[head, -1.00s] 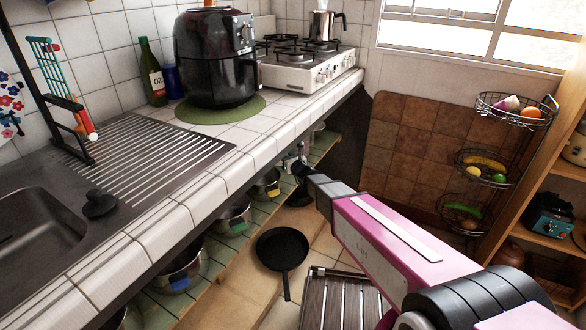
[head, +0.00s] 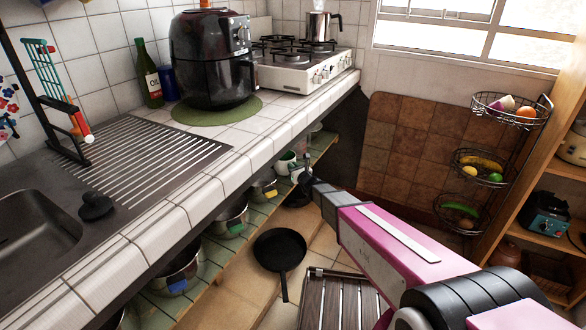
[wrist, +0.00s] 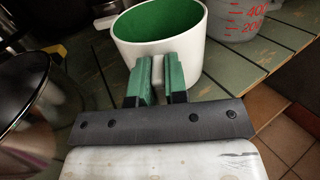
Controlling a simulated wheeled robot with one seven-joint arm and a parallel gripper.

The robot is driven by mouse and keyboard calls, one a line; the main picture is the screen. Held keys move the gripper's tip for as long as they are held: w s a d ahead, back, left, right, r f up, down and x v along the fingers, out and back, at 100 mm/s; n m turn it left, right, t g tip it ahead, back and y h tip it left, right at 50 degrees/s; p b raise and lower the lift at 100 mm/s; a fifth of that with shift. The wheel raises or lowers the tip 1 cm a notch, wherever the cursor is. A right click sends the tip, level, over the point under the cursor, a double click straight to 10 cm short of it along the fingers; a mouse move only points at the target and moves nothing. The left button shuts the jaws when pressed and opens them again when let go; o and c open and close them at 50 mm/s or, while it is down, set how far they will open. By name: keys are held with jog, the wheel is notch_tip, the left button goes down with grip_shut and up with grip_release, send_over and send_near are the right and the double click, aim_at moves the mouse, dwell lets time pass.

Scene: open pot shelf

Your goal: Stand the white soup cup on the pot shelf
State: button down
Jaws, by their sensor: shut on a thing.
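The white soup cup (wrist: 155,50), green inside, stands upright in the wrist view, with its near side at my gripper (wrist: 158,75). The green fingers are shut on a small white part of the cup, likely its handle. In the head view the cup (head: 286,163) shows below the counter edge, beside my gripper (head: 302,174). The pot shelf (head: 262,212) is the green slatted board under the counter; its slats (wrist: 90,55) lie beneath the cup in the wrist view. I cannot tell whether the cup's base touches them; the fingers hide its lower front.
A steel pot (wrist: 22,85) is left of the cup, and a clear measuring cup (wrist: 245,20) with red marks is close on its right. More pots (head: 230,220) line the shelf. The counter edge (head: 235,180) overhangs it. A black pan (head: 280,250) lies below.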

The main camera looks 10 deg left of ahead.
jog(key=c, duration=1.6)
grip_release()
jog(key=shift+f, duration=0.15)
jog(key=o, duration=0.5)
jog(key=shift+c, duration=0.2)
